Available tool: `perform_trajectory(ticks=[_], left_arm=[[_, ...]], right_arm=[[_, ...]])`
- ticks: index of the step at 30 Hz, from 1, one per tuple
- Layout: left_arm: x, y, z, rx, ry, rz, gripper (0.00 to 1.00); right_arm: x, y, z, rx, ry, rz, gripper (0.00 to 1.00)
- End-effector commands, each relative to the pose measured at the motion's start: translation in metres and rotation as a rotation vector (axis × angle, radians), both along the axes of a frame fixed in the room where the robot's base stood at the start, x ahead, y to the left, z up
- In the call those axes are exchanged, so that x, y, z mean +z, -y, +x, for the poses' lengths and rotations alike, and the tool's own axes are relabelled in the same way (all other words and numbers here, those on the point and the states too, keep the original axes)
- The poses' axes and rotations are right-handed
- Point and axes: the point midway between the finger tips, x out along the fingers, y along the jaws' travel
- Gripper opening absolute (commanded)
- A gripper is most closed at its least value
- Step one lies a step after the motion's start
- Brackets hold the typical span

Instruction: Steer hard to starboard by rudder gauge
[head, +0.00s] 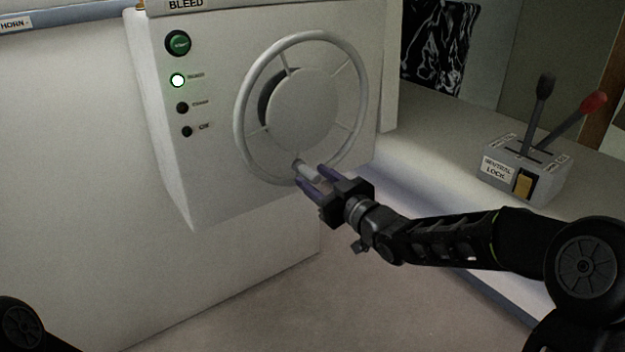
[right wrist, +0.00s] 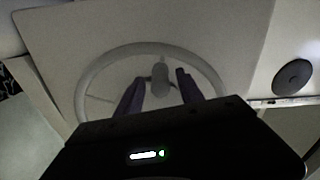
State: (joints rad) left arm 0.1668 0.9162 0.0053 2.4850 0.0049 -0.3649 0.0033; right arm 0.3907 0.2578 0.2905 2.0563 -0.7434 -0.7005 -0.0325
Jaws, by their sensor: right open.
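The grey steering wheel (head: 239,112) stands on the front of a white console, with a round hub disc (head: 303,110) and thin spokes. A light grey spinner handle (head: 309,172) sticks out from the rim at the bottom. My right gripper (head: 311,176) is open, with one purple finger on each side of the handle. In the right wrist view the handle (right wrist: 160,79) shows between the parted fingers; whether either finger touches it I cannot tell. A rudder gauge cannot be made out. My left gripper is not in view.
A throttle box (head: 525,172) with a black lever and a red-knobbed lever stands on the right counter. Clear floor (head: 330,300) lies below the wheel.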

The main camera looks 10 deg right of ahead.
Motion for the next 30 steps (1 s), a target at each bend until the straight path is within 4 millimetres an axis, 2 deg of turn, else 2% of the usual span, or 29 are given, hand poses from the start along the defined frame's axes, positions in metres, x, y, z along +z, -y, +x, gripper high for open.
perform_trajectory(ticks=[4,12,27,30], left_arm=[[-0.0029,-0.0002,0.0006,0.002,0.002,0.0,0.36],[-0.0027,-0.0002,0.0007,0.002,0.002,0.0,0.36],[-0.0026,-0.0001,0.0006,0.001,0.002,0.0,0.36],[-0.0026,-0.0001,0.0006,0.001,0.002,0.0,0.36]], right_arm=[[-0.0006,-0.0045,0.0111,0.0,0.0,0.0,0.45],[0.0003,-0.005,0.0124,0.0,0.0,0.0,0.45],[0.0002,-0.0048,0.0122,0.0,0.0,0.0,0.04],[0.0001,-0.0049,0.0122,0.0,0.0,0.0,0.0]])
